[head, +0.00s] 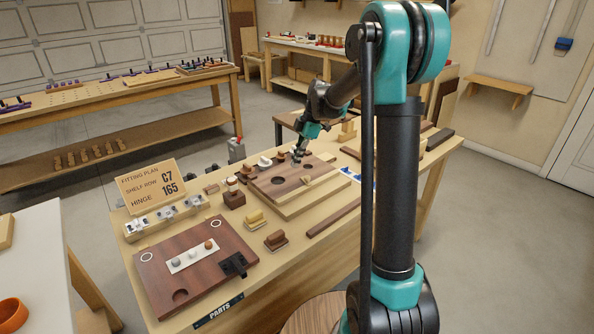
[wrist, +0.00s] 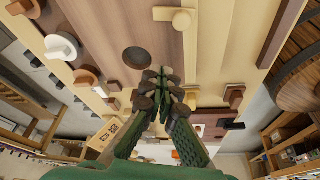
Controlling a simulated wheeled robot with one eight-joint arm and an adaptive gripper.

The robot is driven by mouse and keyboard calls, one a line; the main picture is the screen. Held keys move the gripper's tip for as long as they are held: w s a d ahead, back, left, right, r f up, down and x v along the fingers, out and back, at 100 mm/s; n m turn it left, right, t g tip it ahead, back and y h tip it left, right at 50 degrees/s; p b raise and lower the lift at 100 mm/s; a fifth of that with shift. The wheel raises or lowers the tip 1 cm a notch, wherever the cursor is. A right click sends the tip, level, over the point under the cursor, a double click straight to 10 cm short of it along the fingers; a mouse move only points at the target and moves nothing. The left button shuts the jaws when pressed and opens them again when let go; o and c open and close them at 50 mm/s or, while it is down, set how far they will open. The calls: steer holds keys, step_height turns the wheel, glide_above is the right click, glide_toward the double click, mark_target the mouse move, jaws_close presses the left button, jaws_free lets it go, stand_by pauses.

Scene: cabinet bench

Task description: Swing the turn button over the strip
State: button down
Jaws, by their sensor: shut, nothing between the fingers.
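The turn button (head: 307,180) is a small pale wooden piece near the front right edge of a dark brown board (head: 262,189). In the wrist view the turn button (wrist: 161,14) is at the top, a short bar with a rounded knob, close to the seam between the dark board and a pale strip (wrist: 213,50). I cannot tell how far it overlaps the strip. My gripper (head: 297,158) is over the far part of the board. In the wrist view my gripper (wrist: 160,82) is shut and empty, apart from the turn button and near a dark round hole (wrist: 137,58).
Knobbed pieces, one white-topped (head: 232,183), stand left of the board. A red-brown panel (head: 165,262) lies at the bench's near left, below a sign (head: 150,184). A dark bar (head: 333,217) lies to the right.

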steer(key=v, duration=0.5)
steer(key=shift+d+r, duration=0.1)
steer(key=shift+r, duration=0.25)
